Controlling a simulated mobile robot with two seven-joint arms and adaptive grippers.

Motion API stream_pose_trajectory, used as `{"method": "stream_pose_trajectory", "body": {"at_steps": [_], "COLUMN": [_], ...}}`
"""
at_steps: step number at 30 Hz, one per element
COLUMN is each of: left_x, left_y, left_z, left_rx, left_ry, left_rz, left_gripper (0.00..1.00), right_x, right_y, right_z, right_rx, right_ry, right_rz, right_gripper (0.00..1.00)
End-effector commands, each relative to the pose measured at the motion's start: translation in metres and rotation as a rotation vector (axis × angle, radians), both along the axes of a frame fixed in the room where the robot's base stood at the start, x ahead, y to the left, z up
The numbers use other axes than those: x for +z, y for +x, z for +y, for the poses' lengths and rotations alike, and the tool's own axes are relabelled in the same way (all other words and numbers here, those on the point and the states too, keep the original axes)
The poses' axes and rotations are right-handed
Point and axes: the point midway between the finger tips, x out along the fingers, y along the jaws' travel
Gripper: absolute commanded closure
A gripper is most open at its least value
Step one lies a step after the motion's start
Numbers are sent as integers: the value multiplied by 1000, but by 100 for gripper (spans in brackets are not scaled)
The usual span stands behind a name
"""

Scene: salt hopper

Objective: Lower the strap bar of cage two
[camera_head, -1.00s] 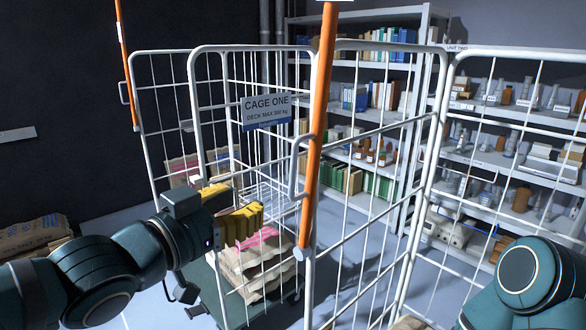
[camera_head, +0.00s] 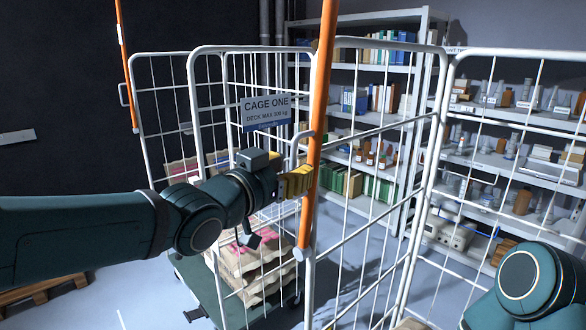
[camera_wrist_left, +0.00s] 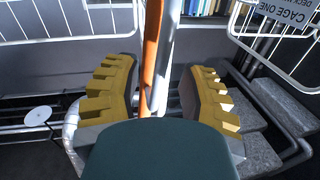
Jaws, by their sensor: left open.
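An orange strap bar (camera_head: 318,130) stands nearly upright at the near corner post of the white mesh cage in the middle. Its top runs out of the picture and its lower end has a pale round cap. No label shows which cage it belongs to. My left gripper (camera_head: 300,182) has its yellow fingers at the bar's lower half. In the left wrist view the fingers (camera_wrist_left: 160,88) are open, one on each side of the orange bar (camera_wrist_left: 151,50) and a pale post or bracket. Contact cannot be told. My right gripper is out of view.
A sign (camera_head: 266,112) reading CAGE ONE hangs on the cage mesh. Sacks (camera_head: 250,262) lie inside on a green deck. A second orange bar (camera_head: 122,60) stands at far left. Mesh panels (camera_head: 500,200) stand at right, with loaded shelves (camera_head: 360,92) behind.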

Motion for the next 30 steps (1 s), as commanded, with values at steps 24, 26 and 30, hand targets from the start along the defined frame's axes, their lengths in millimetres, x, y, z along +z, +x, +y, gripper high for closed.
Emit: {"method": "stream_pose_trajectory", "body": {"at_steps": [24, 26, 30], "left_x": [0, 0, -1], "left_y": [11, 11, 14], "left_z": [-8, -8, -9], "left_rx": [0, 0, 0], "left_ry": [0, 1, 8], "left_rz": [0, -1, -8], "left_gripper": [100, 100, 100], "right_x": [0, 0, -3], "right_y": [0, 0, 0], "right_z": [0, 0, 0], "right_rx": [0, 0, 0], "right_ry": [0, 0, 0], "right_rz": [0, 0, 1], "right_gripper": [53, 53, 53]}}
